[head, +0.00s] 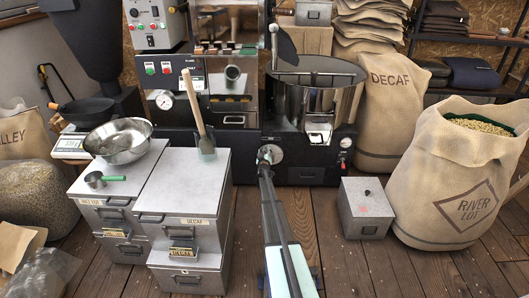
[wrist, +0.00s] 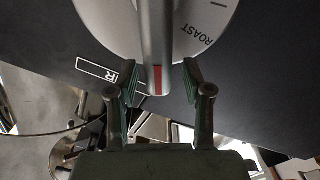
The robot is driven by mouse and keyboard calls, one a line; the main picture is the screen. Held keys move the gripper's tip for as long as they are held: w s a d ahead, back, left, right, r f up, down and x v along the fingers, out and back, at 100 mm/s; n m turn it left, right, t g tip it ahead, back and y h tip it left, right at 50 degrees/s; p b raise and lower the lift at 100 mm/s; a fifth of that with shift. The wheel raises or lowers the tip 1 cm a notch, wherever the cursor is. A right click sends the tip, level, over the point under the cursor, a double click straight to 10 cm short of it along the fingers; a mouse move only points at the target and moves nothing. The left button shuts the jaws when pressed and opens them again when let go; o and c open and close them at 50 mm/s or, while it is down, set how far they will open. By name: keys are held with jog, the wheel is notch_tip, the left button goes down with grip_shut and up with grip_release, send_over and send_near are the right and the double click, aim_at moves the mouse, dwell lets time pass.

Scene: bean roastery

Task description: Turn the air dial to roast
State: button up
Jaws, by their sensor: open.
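The air dial (head: 271,154) is a round pale plate on the dark front of the roaster. In the wrist view the air dial (wrist: 103,25) fills the top, with the word ROAST (wrist: 195,38) printed at its right. Its grey bar handle (wrist: 155,35) points down in that view, with a red mark (wrist: 158,80) at its tip. The red mark is away from the ROAST label. My gripper (wrist: 160,75) is open, with one finger on each side of the handle tip. In the head view my gripper (head: 265,162) is at the dial and covers part of it.
The steel drum (head: 305,102) stands above and right of the dial. Metal bins (head: 190,205) with a scoop and bowl are at left. A lidded metal box (head: 366,208) and the RIVER LOT sack (head: 440,190) stand at right. Floorboards show between them.

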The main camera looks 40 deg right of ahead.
jog(key=v, duration=1.1)
jog(key=shift+s+a, duration=0.25)
jog(key=shift+s, duration=0.05)
